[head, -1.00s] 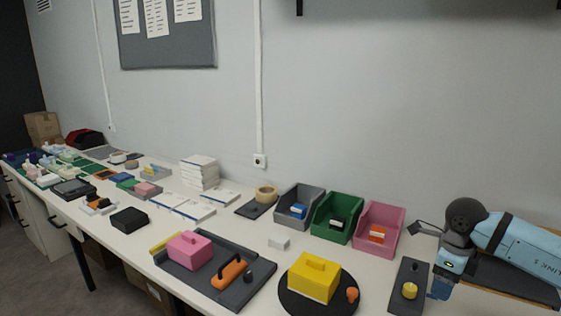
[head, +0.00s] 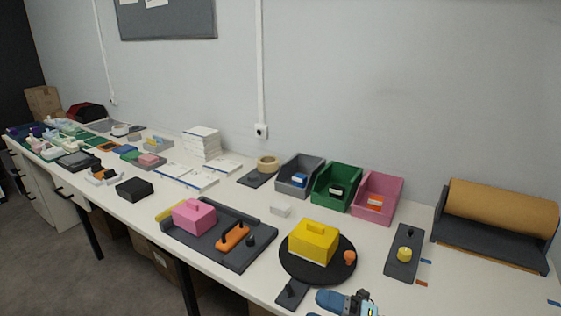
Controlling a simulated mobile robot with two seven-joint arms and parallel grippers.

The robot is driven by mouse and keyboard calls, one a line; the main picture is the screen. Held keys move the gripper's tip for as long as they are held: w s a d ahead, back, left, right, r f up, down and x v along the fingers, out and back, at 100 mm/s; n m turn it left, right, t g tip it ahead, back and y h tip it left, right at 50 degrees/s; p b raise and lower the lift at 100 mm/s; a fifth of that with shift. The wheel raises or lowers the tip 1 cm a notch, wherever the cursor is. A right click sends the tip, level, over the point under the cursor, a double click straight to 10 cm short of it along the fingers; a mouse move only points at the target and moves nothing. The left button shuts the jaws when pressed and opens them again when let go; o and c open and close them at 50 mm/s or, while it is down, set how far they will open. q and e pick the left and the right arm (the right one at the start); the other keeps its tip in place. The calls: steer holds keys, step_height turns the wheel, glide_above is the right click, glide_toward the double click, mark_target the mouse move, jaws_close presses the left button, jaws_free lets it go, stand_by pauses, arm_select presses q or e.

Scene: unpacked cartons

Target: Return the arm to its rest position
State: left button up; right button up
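My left arm and gripper are out of view.
A grey tray (head: 262,262) holds a pink box (head: 193,216) and an orange handle (head: 232,237). Grey, green and pink bins stand along the wall. A brown roll (head: 500,208) lies in a dark holder at right. A small dark plate (head: 291,293) is near the arm.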

steer(key=s+d+f+m+t+h, duration=0.1)
steer(key=s+d+f+m+h, duration=0.35)
steer(key=f+m, duration=0.45)
steer(key=s+d+f+m+t+h, duration=0.1)
steer(key=s+d+f+m+h, duration=0.2)
steer(key=s+f+m+h, duration=0.5)
steer(key=s+d+f+m+t+h, duration=0.1)
steer(key=s+d+f+m+h, duration=0.4)
steer(key=m, duration=0.7)
arm_select(q)
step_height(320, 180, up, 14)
steer(key=p, duration=1.7)
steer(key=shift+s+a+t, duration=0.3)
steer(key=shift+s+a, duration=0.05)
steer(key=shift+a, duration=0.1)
arm_select(e)
step_height(320, 180, up, 14)
steer(key=w+t+y, duration=0.1)
steer(key=shift+w+a+f+n, duration=0.2)
steer(key=shift+w+n, duration=0.05)
steer(key=shift+n, duration=0.05)
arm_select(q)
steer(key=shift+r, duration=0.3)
